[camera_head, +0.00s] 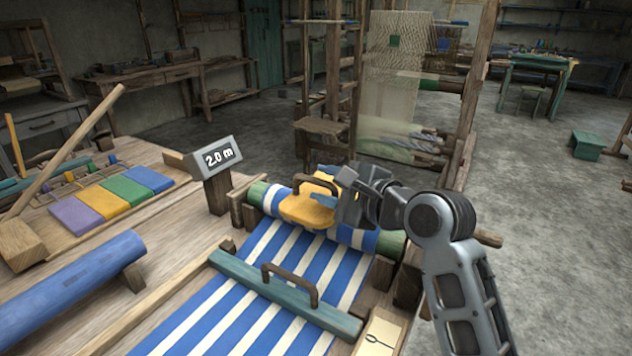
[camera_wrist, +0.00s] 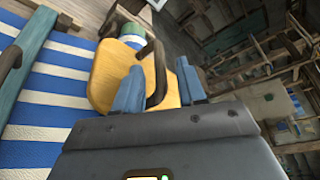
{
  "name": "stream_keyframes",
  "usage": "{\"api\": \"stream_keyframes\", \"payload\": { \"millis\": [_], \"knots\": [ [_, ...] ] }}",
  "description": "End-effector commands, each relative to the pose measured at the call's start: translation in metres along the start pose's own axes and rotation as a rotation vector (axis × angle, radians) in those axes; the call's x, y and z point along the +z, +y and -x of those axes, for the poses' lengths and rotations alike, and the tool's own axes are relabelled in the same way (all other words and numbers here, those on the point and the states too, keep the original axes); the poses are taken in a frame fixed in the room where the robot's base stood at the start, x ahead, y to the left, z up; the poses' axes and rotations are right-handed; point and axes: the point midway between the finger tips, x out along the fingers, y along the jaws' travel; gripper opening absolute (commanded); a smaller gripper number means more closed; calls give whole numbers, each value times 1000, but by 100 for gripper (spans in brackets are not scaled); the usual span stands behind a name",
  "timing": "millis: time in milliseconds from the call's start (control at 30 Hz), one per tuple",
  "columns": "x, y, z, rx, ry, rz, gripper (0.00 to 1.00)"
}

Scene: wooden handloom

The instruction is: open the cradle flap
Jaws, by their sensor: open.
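The yellow cradle flap (camera_head: 300,212) lies over the blue, white and green striped cloth roll (camera_head: 357,238). Its dark curved handle (camera_head: 297,182) stands up from it. My gripper (camera_head: 338,192) is at the right side of the flap, close to the handle, and partly covers the flap. In the wrist view, my open blue fingers (camera_wrist: 160,72) appear on either side of the handle (camera_wrist: 158,62), with the yellow flap (camera_wrist: 108,78) beyond them. Whether a finger touches the handle cannot be told.
A teal bar (camera_head: 285,294) with its own handle (camera_head: 290,280) crosses the striped cloth (camera_head: 245,315) in front. A blue roller (camera_head: 70,290) lies further left.

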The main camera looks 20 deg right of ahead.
Motion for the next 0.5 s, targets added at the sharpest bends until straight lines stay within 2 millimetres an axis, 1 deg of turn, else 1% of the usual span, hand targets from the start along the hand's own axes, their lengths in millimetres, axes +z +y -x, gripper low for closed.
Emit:
{"api": "stream_keyframes", "payload": {
  "millis": [33,100,200,333,500],
  "knots": [
    [0,0,-8,0,-1,1,40],
    [0,0,-17,0,1,1,40],
    [0,0,-27,0,0,1,40],
    [0,0,-33,0,0,2,40],
    [0,0,-34,-1,1,2,40]
  ]
}}
